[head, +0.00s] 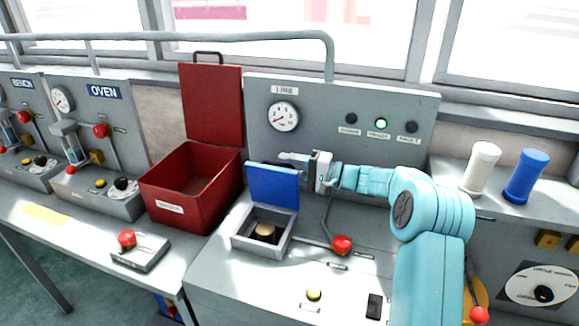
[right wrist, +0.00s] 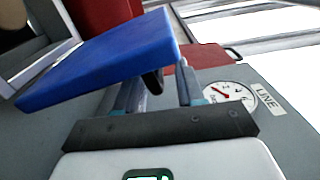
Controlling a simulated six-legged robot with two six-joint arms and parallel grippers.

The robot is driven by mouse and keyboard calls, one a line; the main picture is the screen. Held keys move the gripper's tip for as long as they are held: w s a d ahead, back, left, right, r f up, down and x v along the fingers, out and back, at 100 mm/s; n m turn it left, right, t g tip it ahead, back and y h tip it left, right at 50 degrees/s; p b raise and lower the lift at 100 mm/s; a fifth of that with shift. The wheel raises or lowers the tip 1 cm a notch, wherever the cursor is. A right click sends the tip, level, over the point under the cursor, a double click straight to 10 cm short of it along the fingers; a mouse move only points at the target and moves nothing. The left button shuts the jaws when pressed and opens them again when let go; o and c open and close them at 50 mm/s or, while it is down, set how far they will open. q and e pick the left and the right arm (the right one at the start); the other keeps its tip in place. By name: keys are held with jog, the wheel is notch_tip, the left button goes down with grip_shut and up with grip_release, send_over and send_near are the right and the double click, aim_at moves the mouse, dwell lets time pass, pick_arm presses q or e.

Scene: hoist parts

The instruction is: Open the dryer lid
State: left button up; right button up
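A blue lid (head: 273,185) stands raised at the back of a small grey box (head: 262,243). The box is open on top and has a round tan piece (head: 265,229) inside. My right gripper (head: 298,158) is at the lid's upper right edge. In the right wrist view the blue lid (right wrist: 105,62) lies just past the fingers, and a dark handle-like part (right wrist: 152,82) shows between them. The fingers of my right gripper (right wrist: 160,92) stand apart; contact with the lid is unclear. My left gripper is not in view.
An open red bin (head: 190,190) with a raised lid stands left of the grey box. A red-knobbed lever (head: 342,245) is to its right. A panel with a LINE gauge (head: 283,116) rises behind. White (head: 481,168) and blue (head: 526,175) cylinders stand on the right ledge.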

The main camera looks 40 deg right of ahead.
jog(key=shift+s+d+f, duration=0.15)
jog(key=shift+d, duration=0.05)
jog(key=b+v, duration=0.1)
jog(key=v, duration=0.6)
jog(key=shift+s+r, duration=0.2)
jog(key=shift+r, duration=0.05)
jog(key=shift+a, duration=0.1)
